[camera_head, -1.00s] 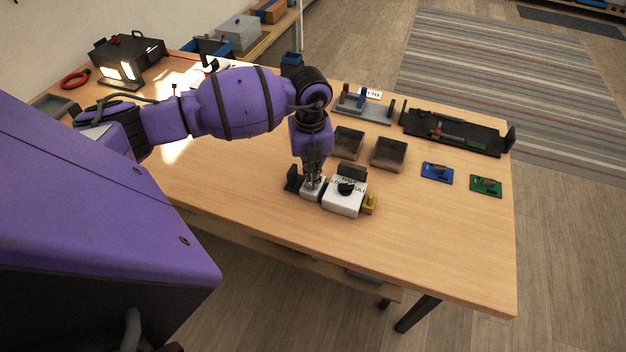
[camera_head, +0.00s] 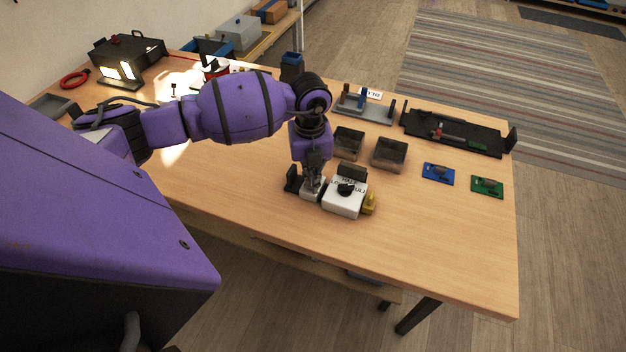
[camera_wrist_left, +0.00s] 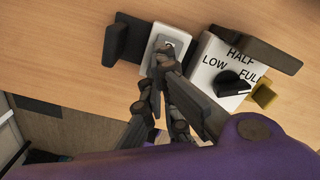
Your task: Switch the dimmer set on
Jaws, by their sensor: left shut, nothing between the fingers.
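The dimmer set stands near the table's front edge. Its white dimmer box (camera_head: 343,198) carries a black knob (camera_head: 346,188); in the left wrist view the box (camera_wrist_left: 212,62) reads LOW, HALF and FULL around the knob (camera_wrist_left: 232,84). Left of it is a smaller white switch box (camera_wrist_left: 163,46) with a grey rocker (camera_wrist_left: 171,44). My left gripper (camera_head: 312,188) points down at the switch box. In the left wrist view its fingertips (camera_wrist_left: 165,60) are shut and empty, at the rocker's near end; I cannot tell whether they touch it. My right gripper is not in view.
A black upright block (camera_head: 292,178) stands left of the switch box, and a yellow piece (camera_head: 369,204) right of the dimmer box. Two dark trays (camera_head: 388,153) lie behind. Blue (camera_head: 437,173) and green (camera_head: 487,187) plates lie to the right. The table's front right is clear.

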